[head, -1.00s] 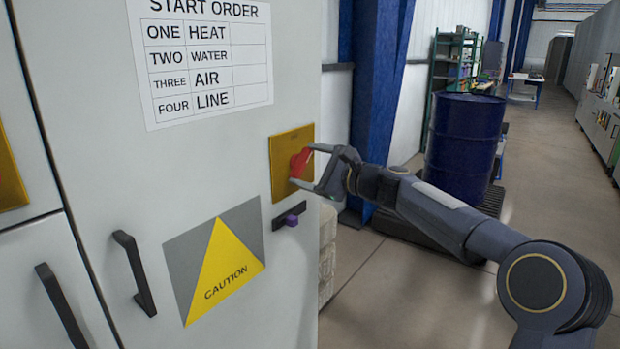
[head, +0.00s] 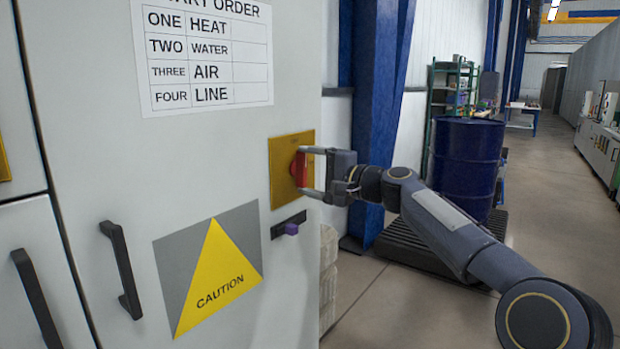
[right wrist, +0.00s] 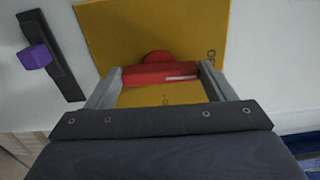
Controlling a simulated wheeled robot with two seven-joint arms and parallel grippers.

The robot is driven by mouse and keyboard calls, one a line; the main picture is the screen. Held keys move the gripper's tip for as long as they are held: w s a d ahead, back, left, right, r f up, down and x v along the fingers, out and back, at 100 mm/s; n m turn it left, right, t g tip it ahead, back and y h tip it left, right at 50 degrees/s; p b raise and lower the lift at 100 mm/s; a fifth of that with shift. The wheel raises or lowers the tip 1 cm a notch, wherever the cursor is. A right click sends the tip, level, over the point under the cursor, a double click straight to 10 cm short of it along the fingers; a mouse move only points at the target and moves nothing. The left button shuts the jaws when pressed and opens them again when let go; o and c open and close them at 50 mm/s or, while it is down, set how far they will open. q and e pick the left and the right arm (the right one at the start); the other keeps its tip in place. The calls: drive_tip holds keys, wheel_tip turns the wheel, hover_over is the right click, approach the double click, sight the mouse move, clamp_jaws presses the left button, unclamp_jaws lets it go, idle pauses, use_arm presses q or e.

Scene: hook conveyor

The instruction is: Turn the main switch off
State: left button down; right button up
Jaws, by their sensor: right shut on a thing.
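The main switch is a red rotary handle (head: 299,170) on a yellow plate (head: 281,160) on the front of the light grey cabinet. In the head view the handle stands about upright. My right gripper (head: 303,170) reaches in from the right and is shut on the red handle, one finger above and one below. In the right wrist view the red handle (right wrist: 160,74) lies across between the two fingers (right wrist: 160,80), a finger at each end. Some lettering on the plate shows but is too small to read. My left gripper is not in view.
Below the plate is a dark strip with a purple slider (head: 291,228). A caution sign (head: 218,275), a start order list (head: 205,60) and black door handles (head: 122,268) are on the cabinet. A blue post (head: 375,100) and blue drum (head: 466,160) stand behind my arm.

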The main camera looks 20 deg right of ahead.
drive_tip(key=shift+f+n, duration=0.1)
drive_tip(key=shift+n, duration=0.2)
drive_tip(key=o, duration=1)
drive_tip(key=b+v, duration=0.2)
drive_tip(key=v, duration=0.5)
drive_tip(key=shift+s+d, duration=0.25)
drive_tip(key=shift+s, duration=0.1)
